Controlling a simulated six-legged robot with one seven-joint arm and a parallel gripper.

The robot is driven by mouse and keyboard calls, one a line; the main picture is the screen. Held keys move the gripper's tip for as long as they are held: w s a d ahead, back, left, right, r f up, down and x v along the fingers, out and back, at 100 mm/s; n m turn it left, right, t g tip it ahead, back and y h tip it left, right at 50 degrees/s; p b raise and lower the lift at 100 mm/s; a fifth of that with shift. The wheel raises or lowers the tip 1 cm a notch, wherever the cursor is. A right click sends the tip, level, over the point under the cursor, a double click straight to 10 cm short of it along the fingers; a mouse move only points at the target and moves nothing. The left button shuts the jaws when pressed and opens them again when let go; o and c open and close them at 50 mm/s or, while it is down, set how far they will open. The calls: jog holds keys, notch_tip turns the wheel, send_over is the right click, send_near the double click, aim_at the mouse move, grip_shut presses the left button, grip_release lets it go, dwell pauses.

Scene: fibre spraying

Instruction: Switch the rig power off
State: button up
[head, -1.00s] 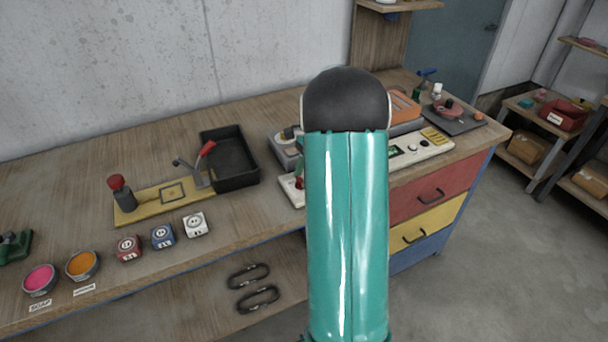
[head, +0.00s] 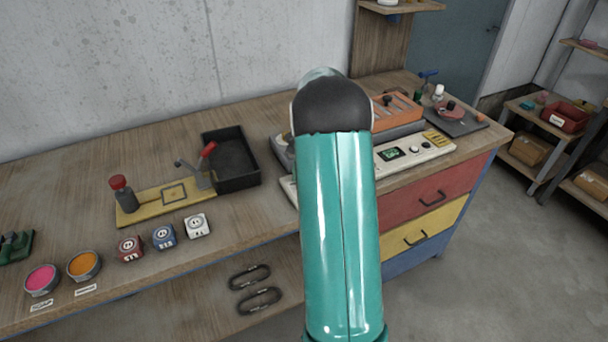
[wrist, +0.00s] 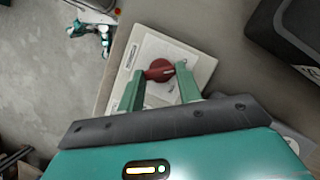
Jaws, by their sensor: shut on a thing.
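In the wrist view a red rotary knob (wrist: 158,71) sits on a white panel (wrist: 196,60), the end of the long white control strip (head: 412,148) that shows in the head view. My gripper (wrist: 160,72) has its two green fingers on either side of the knob and is shut on it. In the head view my own arm covers the knob and the gripper. The strip's right part has a small lit green display (head: 390,153) and a yellow label (head: 436,138).
A black tray (head: 232,180) stands left of my arm. A yellow plate (head: 160,203) with a red-topped post and a red-handled lever lies beside it. Small pots and cubes line the bench front. An orange unit (head: 398,107) stands behind the strip.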

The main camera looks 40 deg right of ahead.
dwell(0.3)
jog(key=o, duration=1)
jog(key=v, duration=1.4)
jog(key=shift+a, duration=0.1)
